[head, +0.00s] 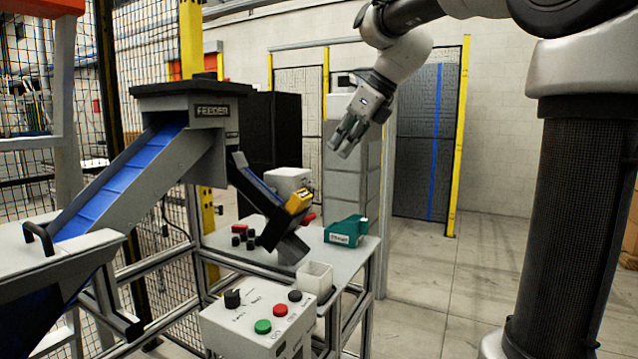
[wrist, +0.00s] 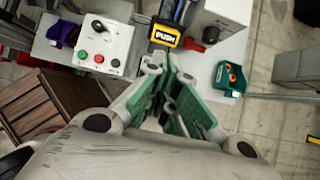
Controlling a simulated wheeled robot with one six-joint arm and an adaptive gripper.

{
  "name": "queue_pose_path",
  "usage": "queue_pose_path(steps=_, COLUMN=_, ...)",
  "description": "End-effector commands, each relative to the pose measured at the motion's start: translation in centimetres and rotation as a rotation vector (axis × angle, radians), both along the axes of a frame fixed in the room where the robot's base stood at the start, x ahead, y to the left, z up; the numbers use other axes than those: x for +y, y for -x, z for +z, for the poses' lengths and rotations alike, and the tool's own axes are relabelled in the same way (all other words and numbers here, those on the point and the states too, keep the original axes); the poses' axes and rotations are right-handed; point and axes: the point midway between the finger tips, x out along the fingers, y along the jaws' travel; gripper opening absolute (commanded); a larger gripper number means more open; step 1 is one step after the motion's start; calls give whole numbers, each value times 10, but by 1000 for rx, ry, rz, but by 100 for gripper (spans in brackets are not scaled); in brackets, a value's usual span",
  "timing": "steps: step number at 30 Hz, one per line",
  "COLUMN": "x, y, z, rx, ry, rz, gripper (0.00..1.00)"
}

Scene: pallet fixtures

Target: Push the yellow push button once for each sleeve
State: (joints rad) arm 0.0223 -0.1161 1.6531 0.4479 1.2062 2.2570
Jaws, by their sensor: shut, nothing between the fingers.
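The yellow push button (head: 299,201) sits at the lower end of the feeder's small chute, above the table. In the wrist view the yellow button (wrist: 165,36) bears the word PUSH and lies just beyond my fingertips. My gripper (head: 345,137) is shut and empty, pointing down, above and to the right of the button, apart from it. In the wrist view my gripper (wrist: 170,72) shows green finger pads. A purple piece (wrist: 64,33) lies at the upper left.
The white control box (head: 256,331) has a black knob and green, red and black buttons. A white open container (head: 315,277) stands beside it. The feeder (head: 210,110) rises behind left. Floor at right is clear.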

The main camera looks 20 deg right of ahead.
Motion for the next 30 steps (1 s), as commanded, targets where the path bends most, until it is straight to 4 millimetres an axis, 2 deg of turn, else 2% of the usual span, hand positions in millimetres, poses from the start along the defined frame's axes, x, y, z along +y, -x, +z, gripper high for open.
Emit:
queue_pose_path(steps=7, x=5, y=-5, z=-10, rx=0, ry=0, rz=0, gripper=0)
queue_pose_path(steps=21, x=42, y=-42, z=-89, rx=3, ry=0, rz=1, gripper=0)
queue_pose_path(steps=30, x=54, y=-55, z=-114, rx=-1, ry=1, rz=-1, gripper=0)
